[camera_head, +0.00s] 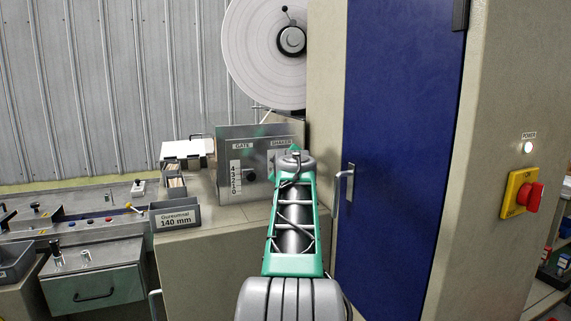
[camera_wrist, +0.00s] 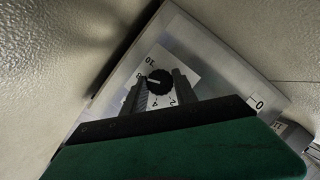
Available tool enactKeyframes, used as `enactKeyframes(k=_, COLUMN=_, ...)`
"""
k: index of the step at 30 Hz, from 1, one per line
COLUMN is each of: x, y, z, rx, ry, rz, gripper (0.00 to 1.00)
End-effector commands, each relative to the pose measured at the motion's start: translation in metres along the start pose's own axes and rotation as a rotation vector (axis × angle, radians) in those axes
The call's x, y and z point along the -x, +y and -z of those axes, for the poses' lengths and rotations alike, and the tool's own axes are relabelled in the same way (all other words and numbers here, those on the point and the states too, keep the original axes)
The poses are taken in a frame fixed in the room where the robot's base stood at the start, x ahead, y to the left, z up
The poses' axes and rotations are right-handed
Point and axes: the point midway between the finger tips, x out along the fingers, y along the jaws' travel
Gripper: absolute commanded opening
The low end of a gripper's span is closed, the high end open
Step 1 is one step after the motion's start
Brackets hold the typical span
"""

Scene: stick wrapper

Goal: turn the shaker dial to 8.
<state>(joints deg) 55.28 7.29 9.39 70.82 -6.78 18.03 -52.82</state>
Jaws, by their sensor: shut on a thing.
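The shaker dial (camera_wrist: 159,82) is a black round knob on a white scale plate in the wrist view. Its white mark points left, towards the figure 8 as far as I can tell. The figures 10, 4 and 2 also show on the scale. My gripper (camera_wrist: 161,89) has its two dark fingers on either side of the dial and is shut on it. In the head view my arm covers the dial, and only the SHAKER label (camera_head: 281,143) above it shows on the grey metal panel (camera_head: 228,139).
The GATE knob (camera_head: 250,175) and its scale sit left of my arm on the same panel. A blue door (camera_head: 398,130) with a handle stands close on the right. A grey bin (camera_head: 175,216) marked 140 mm is at the left. A paper reel (camera_head: 262,60) hangs above.

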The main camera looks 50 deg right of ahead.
Motion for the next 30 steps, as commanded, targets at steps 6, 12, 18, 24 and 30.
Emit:
enactKeyframes(k=6, x=-0.0004, y=-0.0007, z=-0.0006, rx=-0.015, ry=0.0, rz=0.009, gripper=0.0)
enactKeyframes(k=12, x=-0.0004, y=-0.0008, z=-0.0005, rx=-0.015, ry=0.0, rz=0.008, gripper=0.0)
enactKeyframes(k=18, x=-0.0003, y=-0.0007, z=-0.0003, rx=-0.014, ry=0.0, rz=0.008, gripper=0.44)
enactKeyframes(k=24, x=-0.0001, y=-0.0003, z=-0.0001, rx=-0.014, ry=0.001, rz=0.007, gripper=0.56)
enactKeyframes(k=30, x=0.0013, y=0.0, z=0.0, rx=-0.014, ry=0.001, rz=0.006, gripper=0.56)
